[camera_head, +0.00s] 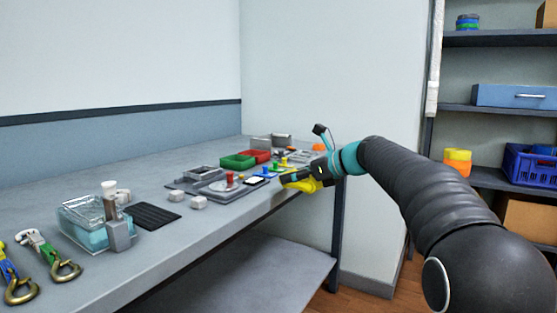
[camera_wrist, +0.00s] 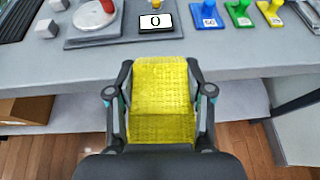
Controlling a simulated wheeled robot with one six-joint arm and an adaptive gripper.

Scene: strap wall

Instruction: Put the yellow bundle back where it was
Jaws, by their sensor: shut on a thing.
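The yellow bundle (camera_wrist: 160,85) is a folded, woven yellow strap. In the wrist view it fills the space between the two fingers of my gripper (camera_wrist: 158,100), which is shut on it. In the head view the yellow bundle (camera_head: 305,184) shows just below my gripper (camera_head: 300,176), at the front edge of the grey bench (camera_head: 225,218) near its far end. In the wrist view the bundle's upper end overlaps the bench edge. I cannot tell whether it touches the bench.
A scale display (camera_wrist: 156,21) and blue, green and yellow numbered weights (camera_wrist: 240,14) stand on the bench beyond the bundle. Green (camera_head: 238,161) and red bins sit behind. Hooked straps (camera_head: 48,256) and a clear blue tub (camera_head: 88,222) are nearer. Shelves (camera_head: 500,108) stand at the right.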

